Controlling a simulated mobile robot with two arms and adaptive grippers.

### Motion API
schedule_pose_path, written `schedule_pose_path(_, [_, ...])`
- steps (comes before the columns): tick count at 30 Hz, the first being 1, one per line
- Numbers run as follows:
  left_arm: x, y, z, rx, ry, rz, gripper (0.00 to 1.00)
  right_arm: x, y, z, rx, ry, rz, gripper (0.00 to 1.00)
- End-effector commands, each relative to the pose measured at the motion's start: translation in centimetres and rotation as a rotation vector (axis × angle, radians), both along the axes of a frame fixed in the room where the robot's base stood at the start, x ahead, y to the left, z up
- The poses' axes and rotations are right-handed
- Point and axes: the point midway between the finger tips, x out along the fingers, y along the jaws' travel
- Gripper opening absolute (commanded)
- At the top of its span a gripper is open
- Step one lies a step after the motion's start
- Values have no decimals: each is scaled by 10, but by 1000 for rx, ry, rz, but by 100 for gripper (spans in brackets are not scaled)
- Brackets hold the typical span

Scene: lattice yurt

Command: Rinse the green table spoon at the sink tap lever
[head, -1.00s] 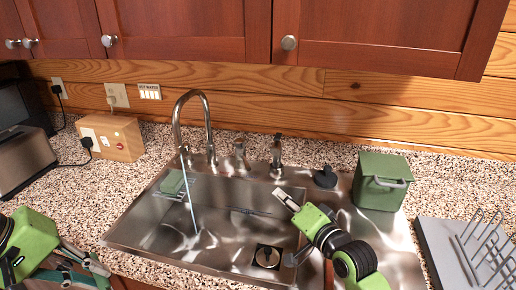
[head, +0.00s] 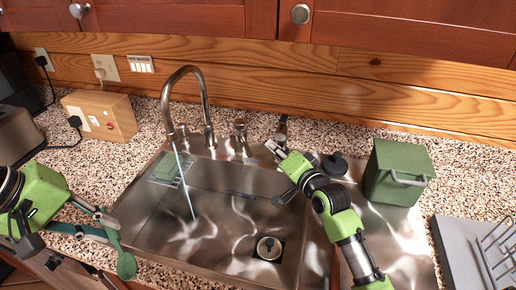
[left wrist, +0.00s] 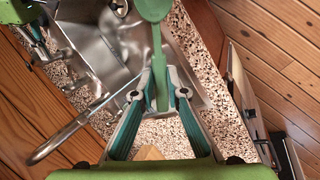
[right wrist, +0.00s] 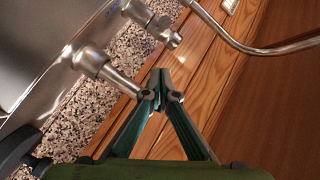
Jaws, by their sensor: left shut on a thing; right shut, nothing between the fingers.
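The green table spoon has its bowl (head: 126,263) over the counter's front edge, left of the sink. My left gripper (head: 108,222) is shut on its handle; in the left wrist view the handle (left wrist: 157,50) runs between the fingertips (left wrist: 160,82). The sink tap (head: 187,72) has a tall curved spout, with water (head: 184,182) running into the basin (head: 215,225). Several metal fittings stand behind the basin, one (head: 282,128) near my right gripper (head: 272,150). My right gripper is shut and empty; in the right wrist view its tips (right wrist: 161,78) are close to a metal fitting (right wrist: 95,62). I cannot tell whether they touch.
A green lidded bin (head: 391,175) stands right of the sink, with a grey dish rack (head: 462,255) in front of it. A green sponge-like block (head: 166,166) sits on a wire holder at the basin's back left. A wooden box (head: 98,115) stands behind left.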

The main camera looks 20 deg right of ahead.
Motion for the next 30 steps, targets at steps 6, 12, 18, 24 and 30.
schedule_pose_path(6, [0,0,10,-1,0,0,0,29,11,-7,3,4,2,0])
schedule_pose_path(12, [0,0,17,0,0,0,0,29,31,-21,1,2,0,0])
schedule_pose_path(18, [0,0,18,0,0,0,0,29,37,-26,-1,1,0,0])
schedule_pose_path(24, [0,0,17,0,0,0,0,29,37,-26,-1,1,0,0])
schedule_pose_path(30, [0,0,18,0,0,0,0,29,42,-37,3,3,0,0])
